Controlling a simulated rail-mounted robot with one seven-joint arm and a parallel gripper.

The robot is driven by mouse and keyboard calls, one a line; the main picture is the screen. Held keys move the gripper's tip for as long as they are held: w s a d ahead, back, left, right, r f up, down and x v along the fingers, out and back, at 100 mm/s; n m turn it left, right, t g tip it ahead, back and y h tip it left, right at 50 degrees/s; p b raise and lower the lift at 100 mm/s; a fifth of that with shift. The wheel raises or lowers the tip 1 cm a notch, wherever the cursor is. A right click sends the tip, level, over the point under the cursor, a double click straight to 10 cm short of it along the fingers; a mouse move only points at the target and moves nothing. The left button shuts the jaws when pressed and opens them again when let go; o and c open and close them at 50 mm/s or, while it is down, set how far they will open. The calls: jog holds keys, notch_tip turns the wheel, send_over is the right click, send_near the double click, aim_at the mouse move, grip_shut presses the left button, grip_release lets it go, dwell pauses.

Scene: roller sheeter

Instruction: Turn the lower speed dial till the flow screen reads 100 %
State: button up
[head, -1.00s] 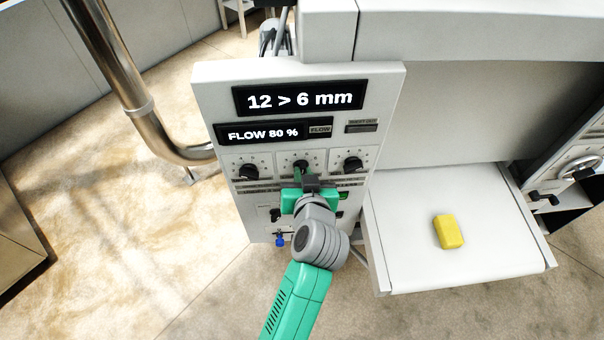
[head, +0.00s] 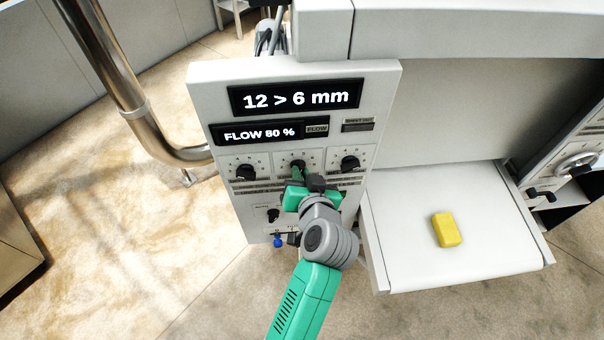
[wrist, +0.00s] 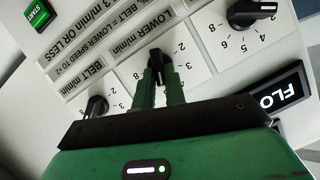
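The lower speed dial (wrist: 156,58) is the middle of three black dials, under the label LOWER in the wrist view. In the head view this dial (head: 297,165) is partly covered by my gripper (head: 298,176). My gripper (wrist: 161,78) has its two green fingers on either side of the dial's knob and appears shut on it. The fingers hide part of the dial's scale. The flow screen (head: 257,133) reads FLOW 80 %.
The other dials sit close by, the left one (head: 245,172) and the right one (head: 349,164). A screen (head: 295,97) above reads 12 > 6 mm. Switches and a blue knob (head: 278,241) are below. A yellow block (head: 447,230) lies on the white belt (head: 400,265) at right.

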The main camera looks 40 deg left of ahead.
jog(key=o, duration=0.4)
jog(key=b+v, duration=0.1)
jog(key=v, duration=0.7)
jog(key=shift+a, duration=0.1)
dwell(0.4)
jog(key=w+d+r+m+t+h+p, duration=0.1)
jog(key=w+d+r+t, duration=0.15)
jog(key=r, duration=0.45)
jog(key=w+d+r+m+t+h+p, duration=0.1)
jog(key=d+r+t, duration=0.25)
jog(key=r, duration=0.45)
jog(key=w+d+r+t+h+p, duration=0.1)
jog(key=w+d+r+t, duration=0.1)
jog(key=d+r, duration=0.35)
jog(key=s+d+r+m+t+h, duration=0.1)
jog(key=s+d+r+t+h, duration=0.2)
jog(key=r, duration=0.6)
jog(key=s+d+r+m+t+h+p, duration=0.1)
jog(key=s+d+r+m+t+h, duration=0.1)
jog(key=d+r, duration=0.3)
jog(key=s+d+r+m+t+h+p, duration=0.1)
jog(key=s+d+r+m+t+h, duration=0.1)
jog(key=r, duration=1)
jog(key=shift+s+d+r+t+h, duration=0.2)
jog(key=shift+s+d+t+h, duration=0.3)
jog(key=shift+d+t, duration=0.15)
jog(key=shift+s+d+r+t+h, duration=0.2)
jog(key=shift+s+d+t+h, duration=0.25)
jog(key=shift+d+t, duration=0.2)
